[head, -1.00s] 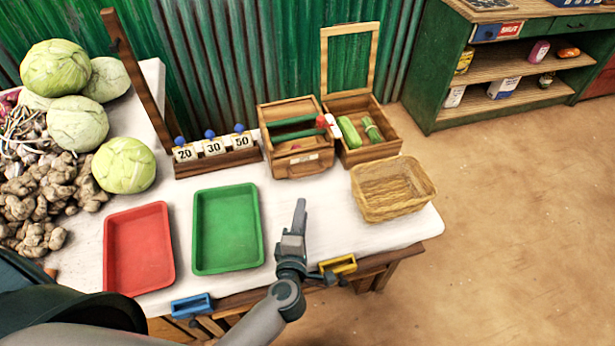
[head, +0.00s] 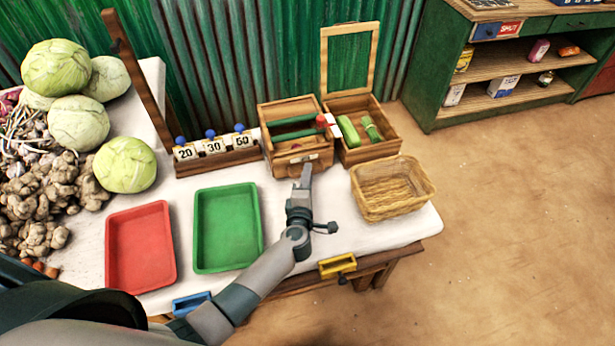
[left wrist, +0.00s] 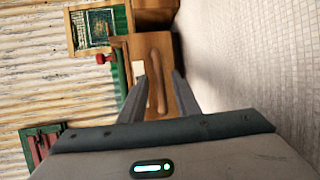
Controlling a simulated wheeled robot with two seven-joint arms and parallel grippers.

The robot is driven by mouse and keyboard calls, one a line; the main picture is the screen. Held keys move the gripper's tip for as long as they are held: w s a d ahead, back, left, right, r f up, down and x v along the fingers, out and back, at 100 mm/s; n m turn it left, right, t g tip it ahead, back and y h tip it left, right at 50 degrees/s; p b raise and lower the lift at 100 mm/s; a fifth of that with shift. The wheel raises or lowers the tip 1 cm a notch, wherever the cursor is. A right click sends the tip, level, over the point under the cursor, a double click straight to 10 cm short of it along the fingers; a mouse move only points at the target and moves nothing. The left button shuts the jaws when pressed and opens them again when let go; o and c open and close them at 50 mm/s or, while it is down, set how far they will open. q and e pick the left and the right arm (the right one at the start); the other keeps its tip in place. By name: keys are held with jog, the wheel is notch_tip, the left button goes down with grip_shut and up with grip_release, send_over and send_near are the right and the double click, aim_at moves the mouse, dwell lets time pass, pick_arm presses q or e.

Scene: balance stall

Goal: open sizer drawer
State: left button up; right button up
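The sizer looks to be the wooden box (head: 283,113) with green bars and a red knob (head: 321,122) at the back of the table. Its front panel (head: 318,163) bears a wooden handle, partly hidden behind my gripper in the head view. In the left wrist view the handle (left wrist: 156,78) shows upright between my finger lines, and the red knob (left wrist: 103,58) is to its left. My left gripper (head: 304,172) is open, with fingers apart and pointing at the handle. Contact cannot be told. My right gripper is not in view.
A green tray (head: 257,262) and a red tray (head: 172,278) lie left of my arm. A wicker basket (head: 392,205) stands to its right. A lidded wooden box (head: 385,154) adjoins the sizer. Number cards on a rack (head: 218,163) stand left of it.

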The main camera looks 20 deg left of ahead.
pick_arm(q)
grip_shut()
jog(key=shift+s+d, duration=0.25)
jog(key=shift+s, duration=0.15)
jog(key=s+d, duration=0.2)
jog(key=s, duration=0.2)
jog(key=s+d+p, duration=0.1)
jog(key=s+d, duration=0.2)
jog(key=s, duration=0.1)
jog(key=s+d+p, duration=0.1)
jog(key=s+d, duration=0.2)
jog(key=s, duration=0.1)
jog(key=shift+s+d, duration=0.25)
jog(key=shift+s, duration=0.05)
grip_release()
jog(key=shift+s+p, duration=0.1)
jog(key=shift+p, duration=0.25)
